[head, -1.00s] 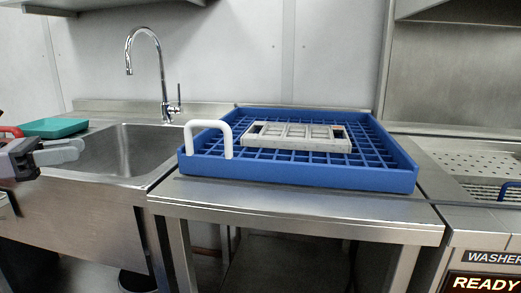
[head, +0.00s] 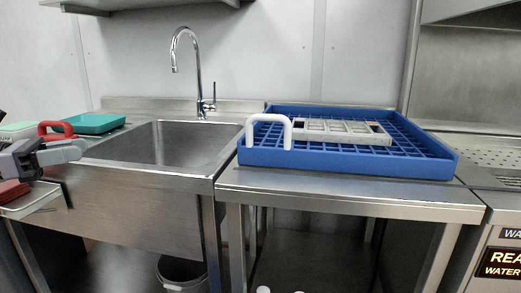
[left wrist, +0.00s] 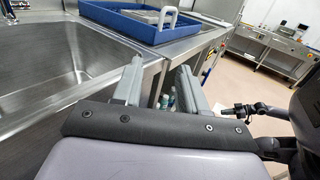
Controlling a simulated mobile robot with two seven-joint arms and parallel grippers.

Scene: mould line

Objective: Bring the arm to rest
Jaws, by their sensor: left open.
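My left gripper (head: 68,152) is at the left of the head view, in front of the sink's left side. In the left wrist view its two grey fingers (left wrist: 158,88) stand apart with nothing between them. They point toward the sink's right front edge and the floor beyond. My right gripper is in neither view.
A steel sink (head: 150,170) with a tall tap (head: 198,75) is at centre left. To its right a blue rack (head: 350,164) with a white handle (head: 268,118) holds a grey mould (head: 345,138) on a steel table (head: 350,196). A teal tray (head: 97,123) and a red handle (head: 55,126) are at left. A bin (head: 182,277) stands below.

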